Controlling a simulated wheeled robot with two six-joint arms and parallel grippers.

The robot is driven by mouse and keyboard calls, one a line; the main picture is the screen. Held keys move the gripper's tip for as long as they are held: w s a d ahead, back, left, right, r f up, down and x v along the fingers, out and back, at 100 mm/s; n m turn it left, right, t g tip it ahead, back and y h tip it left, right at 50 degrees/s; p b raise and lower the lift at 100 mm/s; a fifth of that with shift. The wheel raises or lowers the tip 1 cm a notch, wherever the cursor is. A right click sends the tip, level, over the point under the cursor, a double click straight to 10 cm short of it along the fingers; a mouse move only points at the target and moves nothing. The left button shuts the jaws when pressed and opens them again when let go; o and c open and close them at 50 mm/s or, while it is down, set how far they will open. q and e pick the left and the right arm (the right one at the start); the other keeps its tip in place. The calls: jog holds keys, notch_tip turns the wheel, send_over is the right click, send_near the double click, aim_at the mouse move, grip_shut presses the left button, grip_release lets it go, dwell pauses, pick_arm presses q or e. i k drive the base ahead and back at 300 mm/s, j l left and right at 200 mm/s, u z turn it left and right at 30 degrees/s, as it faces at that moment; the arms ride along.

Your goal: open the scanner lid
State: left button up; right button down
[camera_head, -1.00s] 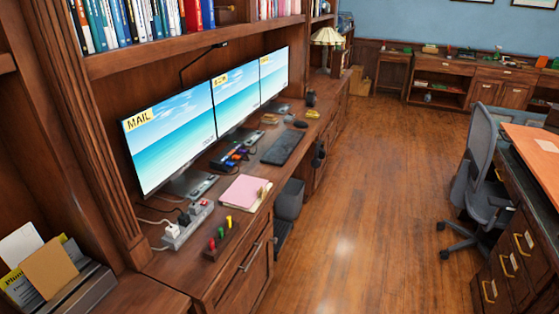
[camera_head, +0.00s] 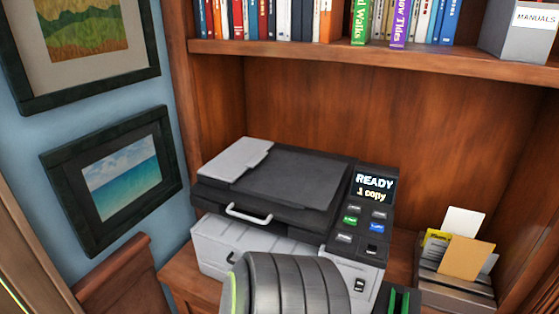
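The scanner is a grey and black copier (camera_head: 225,240) on the wooden desk in the bookcase alcove. Its dark lid (camera_head: 290,180) lies flat and shut on top, with a lighter grey panel at its back left. A pale bar handle (camera_head: 249,216) sits on the lid's front edge, toward the left. The control panel (camera_head: 365,210) on the right has several buttons and a screen reading "READY 1 copy". A dark ribbed rounded part covers some of the scanner's lower front. I see neither of my grippers clearly in this view.
A shelf (camera_head: 330,56) with books runs above the scanner. A letter holder (camera_head: 455,286) with envelopes stands to its right. A dark item with green parts (camera_head: 399,301) is at the bottom edge. A wooden chair back (camera_head: 120,275) and framed pictures (camera_head: 118,180) are at left.

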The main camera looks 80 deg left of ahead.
aim_at(302, 190)
jog(key=u, duration=3.05)
jog(key=j+z, duration=0.15)
jog(key=z, duration=0.35)
jog(key=j+z, duration=0.15)
jog(key=z, duration=0.35)
jog(key=k+j+z, duration=0.1)
jog(key=z, duration=0.4)
